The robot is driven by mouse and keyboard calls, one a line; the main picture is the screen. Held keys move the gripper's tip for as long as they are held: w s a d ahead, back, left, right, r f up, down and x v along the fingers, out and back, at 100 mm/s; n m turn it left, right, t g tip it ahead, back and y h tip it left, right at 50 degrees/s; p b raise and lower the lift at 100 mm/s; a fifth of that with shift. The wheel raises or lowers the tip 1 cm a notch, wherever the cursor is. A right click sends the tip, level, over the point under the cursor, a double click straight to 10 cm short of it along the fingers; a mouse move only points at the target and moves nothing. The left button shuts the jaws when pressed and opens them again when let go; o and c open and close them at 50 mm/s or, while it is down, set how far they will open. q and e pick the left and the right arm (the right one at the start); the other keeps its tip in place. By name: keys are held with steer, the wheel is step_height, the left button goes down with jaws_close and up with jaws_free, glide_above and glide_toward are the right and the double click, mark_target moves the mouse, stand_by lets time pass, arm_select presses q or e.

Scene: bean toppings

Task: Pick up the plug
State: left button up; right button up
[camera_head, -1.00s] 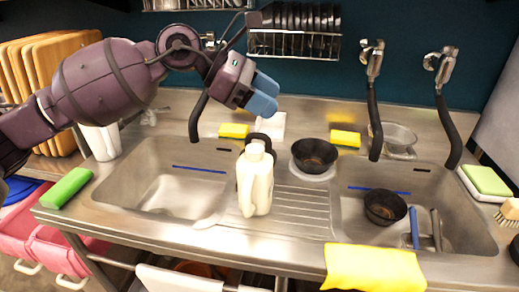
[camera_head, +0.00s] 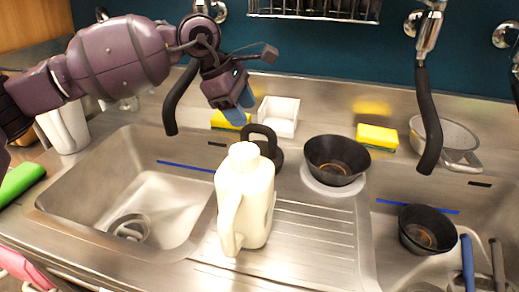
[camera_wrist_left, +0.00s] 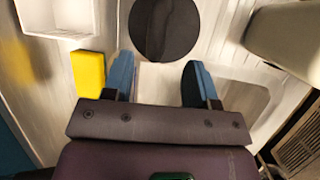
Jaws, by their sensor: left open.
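The plug (camera_head: 277,157) is black, with a loop handle, and stands on the steel counter behind the white jug (camera_head: 245,200), which hides part of it. In the left wrist view the plug (camera_wrist_left: 165,30) is a dark round disc just beyond the fingertips. My left gripper (camera_head: 240,108) points down, above and slightly left of the plug. In the left wrist view my left gripper (camera_wrist_left: 158,72) has its two blue fingers spread apart with nothing between them. My right gripper is not in view.
A yellow sponge (camera_head: 228,119) and a white square dish (camera_head: 279,115) are near the plug. A black bowl (camera_head: 336,160) stands to its right. The left sink basin (camera_head: 165,190) opens at the left. A black-sleeved tap (camera_head: 180,98) stands close behind the left gripper.

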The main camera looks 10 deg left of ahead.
mark_target(253, 124)
arm_select(q)
steer(key=x, duration=0.2)
steer(key=b+x, duration=0.1)
steer(key=x, duration=0.5)
steer(key=shift+w+f+b, duration=0.1)
steer(key=shift+w+b, duration=0.2)
steer(key=shift+s, duration=0.1)
jaws_close()
steer(key=shift+r, duration=0.2)
